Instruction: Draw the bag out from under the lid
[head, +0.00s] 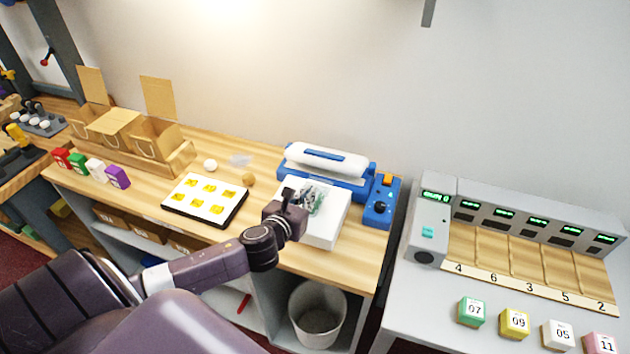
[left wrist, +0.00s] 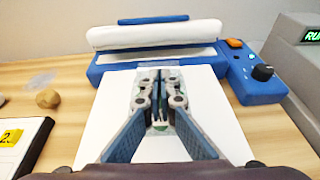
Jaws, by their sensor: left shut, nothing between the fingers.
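A clear bag with greenish contents (head: 316,200) lies on the white platform (head: 327,232) in front of the blue sealer (head: 352,187). The sealer's white lid (head: 335,164) with a blue handle bar stands raised above its base; in the left wrist view the lid (left wrist: 155,35) has a gap under it. My left gripper (head: 289,197) is over the left part of the platform, beside the bag in the head view. In the left wrist view its fingers (left wrist: 158,82) are together, empty, and hide most of the bag. I cannot tell whether they touch it. My right gripper is not in view.
The sealer's control box (head: 382,202) with knob is at its right. A tray of yellow swatches (head: 206,200) and a tan ball (head: 248,179) are left of the platform. A bin (head: 318,313) stands below. A grey display station (head: 520,215) is on the right-hand table.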

